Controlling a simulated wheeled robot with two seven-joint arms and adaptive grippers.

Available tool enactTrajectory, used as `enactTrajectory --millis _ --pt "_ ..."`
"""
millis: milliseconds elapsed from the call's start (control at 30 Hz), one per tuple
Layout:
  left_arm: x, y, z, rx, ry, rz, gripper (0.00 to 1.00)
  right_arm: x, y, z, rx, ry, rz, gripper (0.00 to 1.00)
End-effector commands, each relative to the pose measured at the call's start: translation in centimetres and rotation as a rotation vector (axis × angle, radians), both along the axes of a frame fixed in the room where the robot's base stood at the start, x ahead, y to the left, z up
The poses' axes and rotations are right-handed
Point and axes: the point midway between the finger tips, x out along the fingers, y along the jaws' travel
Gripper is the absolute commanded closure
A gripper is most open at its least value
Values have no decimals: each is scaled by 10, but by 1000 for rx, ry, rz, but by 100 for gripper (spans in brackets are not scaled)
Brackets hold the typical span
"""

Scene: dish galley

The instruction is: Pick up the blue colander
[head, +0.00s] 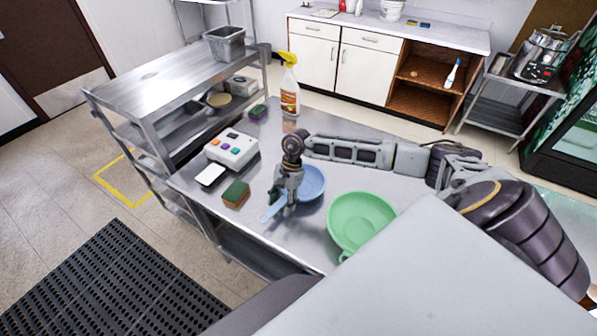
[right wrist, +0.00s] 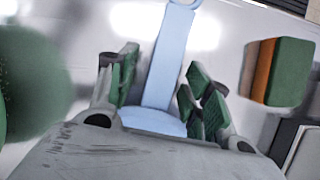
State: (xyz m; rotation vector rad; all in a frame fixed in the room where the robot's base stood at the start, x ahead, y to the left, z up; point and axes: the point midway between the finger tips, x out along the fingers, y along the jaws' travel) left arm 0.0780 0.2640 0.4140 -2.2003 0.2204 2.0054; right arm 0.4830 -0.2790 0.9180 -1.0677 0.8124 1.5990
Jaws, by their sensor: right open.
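The blue colander (head: 313,183) lies on the steel table, its long handle pointing to the front left. My right gripper (head: 281,197) is over the handle and hides part of the colander. In the right wrist view, the colander's blue handle (right wrist: 166,62) runs between the two green-padded fingers of the right gripper (right wrist: 163,92), with a gap on each side. The right gripper is open and holds nothing. My left gripper is in neither view.
A green colander (head: 360,218) sits close to the right of the blue one. A green and brown sponge (head: 236,194), a white card-like item (head: 210,175) and a button box (head: 232,149) are to the left. A spray bottle (head: 289,98) stands at the back.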

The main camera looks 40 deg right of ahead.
Motion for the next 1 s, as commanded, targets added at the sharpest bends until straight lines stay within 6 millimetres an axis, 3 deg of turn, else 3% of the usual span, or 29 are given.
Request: enactTrajectory --millis 167,533,1000 --pt "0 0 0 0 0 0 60 0 0 0 0 0 0 51" --pt "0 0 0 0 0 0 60 0 0 0 0 0 0 99" --pt "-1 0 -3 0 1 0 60 1 0 9 0 -4 1 100"
